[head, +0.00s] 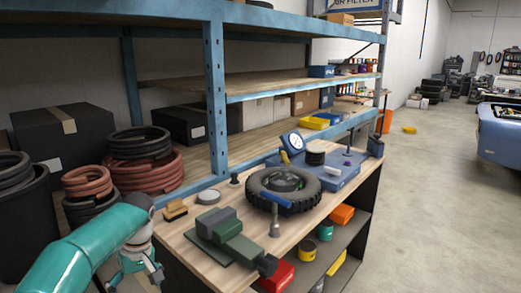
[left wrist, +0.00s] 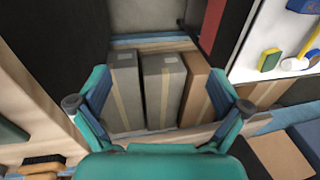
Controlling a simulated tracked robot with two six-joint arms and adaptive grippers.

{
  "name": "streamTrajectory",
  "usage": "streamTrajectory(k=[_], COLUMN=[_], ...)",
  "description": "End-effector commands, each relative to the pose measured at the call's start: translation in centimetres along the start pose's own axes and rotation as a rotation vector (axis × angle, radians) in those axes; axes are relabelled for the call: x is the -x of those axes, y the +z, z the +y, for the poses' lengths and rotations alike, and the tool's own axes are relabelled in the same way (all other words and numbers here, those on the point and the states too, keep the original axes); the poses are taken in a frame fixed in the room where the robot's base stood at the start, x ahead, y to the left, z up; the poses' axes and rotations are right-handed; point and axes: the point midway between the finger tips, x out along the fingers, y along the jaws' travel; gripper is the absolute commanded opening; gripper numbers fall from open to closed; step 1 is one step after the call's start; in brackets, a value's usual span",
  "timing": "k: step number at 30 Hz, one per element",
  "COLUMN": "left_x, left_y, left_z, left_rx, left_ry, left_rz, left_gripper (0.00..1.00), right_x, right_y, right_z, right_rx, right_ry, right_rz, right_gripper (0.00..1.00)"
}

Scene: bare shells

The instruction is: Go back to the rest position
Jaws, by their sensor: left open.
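My left gripper (head: 136,270) is at the lower left in the head view, in front of the workbench's left end. It also shows in the left wrist view (left wrist: 158,106), with its two fingers spread wide and nothing between them. Beyond the fingers stand two grey boxes (left wrist: 162,88) and a brown box (left wrist: 199,92), each with a tape strip. They appear apart from the fingers, though the exact distance is hard to tell. My right gripper is in neither view.
The wooden workbench (head: 181,240) holds a green vise (head: 230,238), a black tire (head: 302,190) and a blue tool base. Blue shelving (head: 214,95) rises behind it. The concrete floor (head: 430,200) at right is mostly clear.

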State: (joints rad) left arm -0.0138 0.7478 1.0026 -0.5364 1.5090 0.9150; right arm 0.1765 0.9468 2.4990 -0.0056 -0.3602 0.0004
Motion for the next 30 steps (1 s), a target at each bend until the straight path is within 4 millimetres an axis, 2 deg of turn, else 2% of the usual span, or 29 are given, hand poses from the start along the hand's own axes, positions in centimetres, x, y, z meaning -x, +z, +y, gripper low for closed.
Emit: streamTrajectory(k=[1,5,8,9,11,12,14,15,18,21,24,27,30], left_x=[-2.1,-7.7,-13.2,-15.5,-18.8,-20.8,-23.3,-24.8,-27.5,-28.8,-29.2,-29.1,-29.2], left_y=[0.9,3.7,7.5,9.5,12.8,15.2,18.9,21.5,27.7,33.1,36.4,37.3,36.2], left_z=[0.1,0.6,0.9,0.9,0.8,0.6,0.2,-0.2,-1.4,-2.9,-4.0,-4.2,-3.3], left_rx=[-0.022,-0.097,-0.181,-0.219,-0.274,-0.308,-0.353,-0.380,-0.433,-0.471,-0.506,-0.537,-0.565], left_ry=[-0.020,-0.039,-0.028,-0.015,0.015,0.040,0.085,0.119,0.210,0.303,0.384,0.447,0.497], left_rz=[-0.033,-0.122,-0.214,-0.255,-0.315,-0.354,-0.408,-0.439,-0.496,-0.507,-0.459,-0.369,-0.258], left_gripper=[1.00,1.00,1.00,1.00,1.00,1.00,1.00,1.00,1.00,1.00,1.00,1.00,1.00], right_x=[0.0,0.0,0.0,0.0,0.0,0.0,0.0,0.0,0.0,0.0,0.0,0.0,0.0], right_y=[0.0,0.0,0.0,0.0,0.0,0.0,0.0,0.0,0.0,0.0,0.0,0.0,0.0], right_z=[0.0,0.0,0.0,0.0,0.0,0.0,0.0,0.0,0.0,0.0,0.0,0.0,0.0], right_rx=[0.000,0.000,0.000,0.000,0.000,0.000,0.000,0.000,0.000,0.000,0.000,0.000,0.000], right_ry=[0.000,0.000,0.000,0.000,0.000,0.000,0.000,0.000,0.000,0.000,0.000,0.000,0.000], right_rz=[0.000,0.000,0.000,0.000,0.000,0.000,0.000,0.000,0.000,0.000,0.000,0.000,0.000], right_gripper=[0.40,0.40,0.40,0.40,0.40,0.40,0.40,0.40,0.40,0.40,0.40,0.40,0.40])
